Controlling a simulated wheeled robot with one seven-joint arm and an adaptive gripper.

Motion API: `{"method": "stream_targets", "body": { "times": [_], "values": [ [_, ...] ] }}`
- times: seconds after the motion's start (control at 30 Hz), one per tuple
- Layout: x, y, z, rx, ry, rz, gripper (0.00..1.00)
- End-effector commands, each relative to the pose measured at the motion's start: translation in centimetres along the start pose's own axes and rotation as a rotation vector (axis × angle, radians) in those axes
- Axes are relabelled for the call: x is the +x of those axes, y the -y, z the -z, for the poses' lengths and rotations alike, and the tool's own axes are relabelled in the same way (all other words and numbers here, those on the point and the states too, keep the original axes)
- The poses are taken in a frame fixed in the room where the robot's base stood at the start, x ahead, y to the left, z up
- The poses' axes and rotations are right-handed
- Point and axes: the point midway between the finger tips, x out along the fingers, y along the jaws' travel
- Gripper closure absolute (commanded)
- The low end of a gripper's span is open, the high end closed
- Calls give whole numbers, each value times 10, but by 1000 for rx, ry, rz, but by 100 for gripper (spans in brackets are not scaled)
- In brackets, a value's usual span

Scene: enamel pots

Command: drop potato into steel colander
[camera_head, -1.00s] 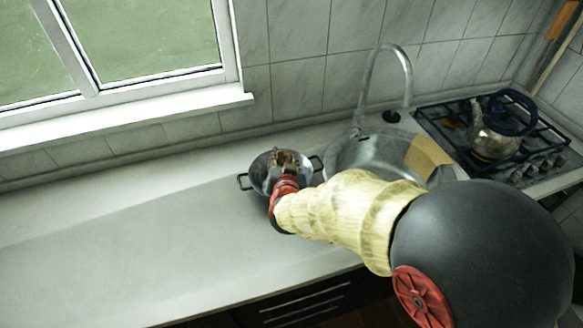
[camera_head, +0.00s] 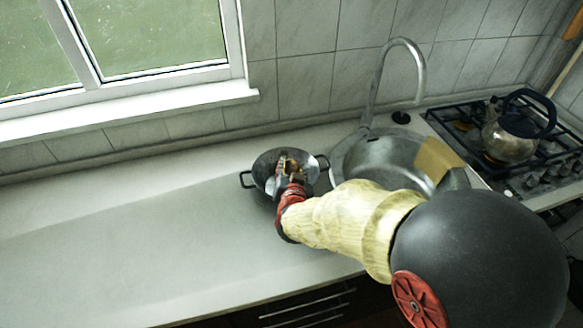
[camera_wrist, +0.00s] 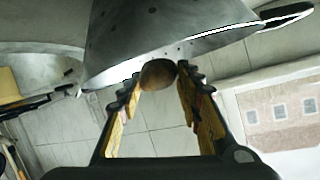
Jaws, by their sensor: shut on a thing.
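The potato (camera_wrist: 158,74) is small, brown and round. In the wrist view my gripper (camera_wrist: 160,80) is shut on it, holding it at the fingertips. The steel colander (camera_head: 262,166) stands on the counter left of the sink, grey with two dark side handles. Its perforated wall also fills the top of the wrist view (camera_wrist: 150,35), just beyond the potato. In the head view my gripper (camera_head: 290,168) is over the colander's opening and hides part of its inside. I cannot tell how high the potato is above the bottom.
The counter (camera_head: 130,230) is clear to the left of the colander. The sink (camera_head: 375,155) with a tall curved faucet (camera_head: 420,70) is to the right, a tan board (camera_head: 437,158) at its side. A kettle (camera_head: 505,142) stands on the stove at far right.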

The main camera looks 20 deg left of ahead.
Motion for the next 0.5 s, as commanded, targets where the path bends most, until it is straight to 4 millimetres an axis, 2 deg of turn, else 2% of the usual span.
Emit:
{"method": "stream_targets", "body": {
  "times": [0.1, 0.13, 0.5],
  "values": [
    [0, 0, 1, 0, -1, 0, 91],
    [0, 0, 1, 0, -1, 0, 64],
    [0, 0, 1, 0, 0, 0, 44]
  ]
}}
